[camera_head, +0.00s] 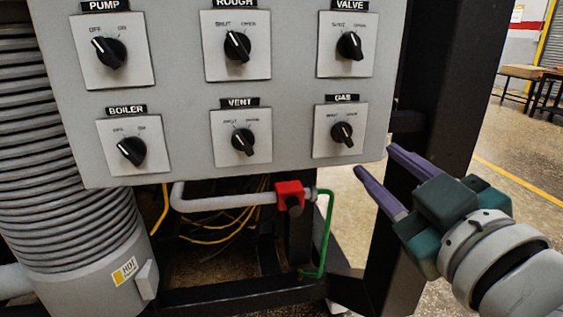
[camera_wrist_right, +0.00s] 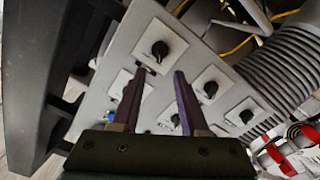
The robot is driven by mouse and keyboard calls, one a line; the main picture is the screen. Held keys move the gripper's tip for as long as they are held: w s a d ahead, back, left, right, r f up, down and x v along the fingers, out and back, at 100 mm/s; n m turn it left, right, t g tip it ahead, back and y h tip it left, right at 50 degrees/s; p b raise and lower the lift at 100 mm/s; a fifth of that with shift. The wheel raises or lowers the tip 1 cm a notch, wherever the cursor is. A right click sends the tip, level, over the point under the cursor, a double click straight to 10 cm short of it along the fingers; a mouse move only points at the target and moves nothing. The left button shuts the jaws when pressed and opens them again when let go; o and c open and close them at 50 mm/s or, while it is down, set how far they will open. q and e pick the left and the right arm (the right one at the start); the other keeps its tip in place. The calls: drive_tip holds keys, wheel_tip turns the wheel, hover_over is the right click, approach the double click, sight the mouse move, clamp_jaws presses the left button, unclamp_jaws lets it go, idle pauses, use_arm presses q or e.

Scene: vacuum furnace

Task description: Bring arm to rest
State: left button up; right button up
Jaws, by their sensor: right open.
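My right gripper (camera_head: 380,182) is at the right of the head view, just right of and below the lower right corner of the grey control panel (camera_head: 190,95). Its two purple fingers are apart with nothing between them. In the right wrist view the open fingers (camera_wrist_right: 158,85) point toward the panel, which looks tilted there. The nearest knob in the head view is the black GAS knob (camera_head: 342,132), and the fingers are apart from it. My left gripper does not show in either view.
A ribbed grey cylinder (camera_head: 60,150) with a HOT label stands at the left. Below the panel are a white pipe (camera_head: 225,199), a red valve block (camera_head: 289,194) and a green tube (camera_head: 327,235). A black frame post (camera_head: 440,80) stands behind the gripper. Open floor lies at the right.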

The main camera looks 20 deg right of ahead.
drive_tip(key=shift+s+a, duration=0.1)
drive_tip(key=shift+s, duration=0.2)
drive_tip(key=s+a+r+m+g+y+p, duration=0.15)
drive_tip(key=s+a+g+p, duration=0.25)
drive_tip(key=s+g+p, duration=0.4)
drive_tip(key=s+a+r+g+y+p, duration=0.1)
drive_tip(key=s+a+g+y+p, duration=0.2)
drive_tip(key=s+g+p, duration=0.45)
wheel_tip(320, 180, up, 37)
drive_tip(key=s+t+p, duration=0.1)
drive_tip(key=p, duration=3.6)
drive_tip(key=shift+s, duration=0.2)
